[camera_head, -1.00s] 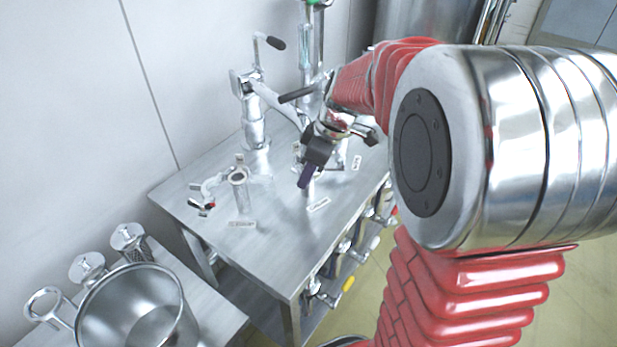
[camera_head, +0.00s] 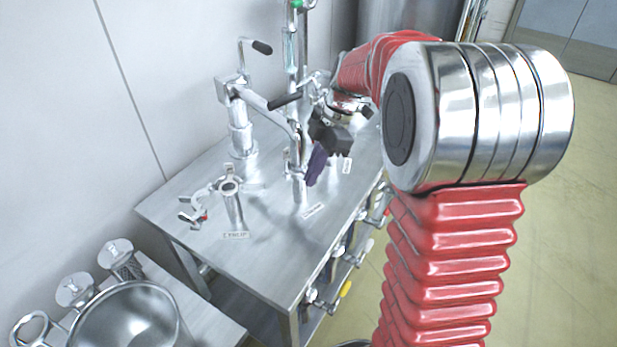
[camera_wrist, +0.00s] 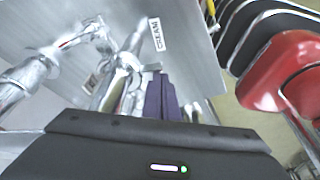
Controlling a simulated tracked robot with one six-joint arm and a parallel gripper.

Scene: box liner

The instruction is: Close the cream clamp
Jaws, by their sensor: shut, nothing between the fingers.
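The CREAM label (camera_wrist: 157,34) lies on the steel table in the wrist view. Beside it stands a shiny metal post with the cream clamp (camera_wrist: 127,62) at its top. In the head view, the clamp's post (camera_head: 298,188) stands near the table's middle, its top partly hidden by my gripper. My gripper (camera_head: 314,180) is shut and empty, its purple fingers pointing down just right of the post. The fingers (camera_wrist: 160,82) also show in the wrist view, close beside the clamp. I cannot tell whether they touch it, or how far the clamp is closed.
A SYRUP label (camera_head: 236,235) lies before another post with a spread clamp (camera_head: 200,203). A tall fitting with a black-handled lever (camera_head: 240,130) stands behind. A steel pot (camera_head: 125,320) is at lower left. Valves line the table's right edge.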

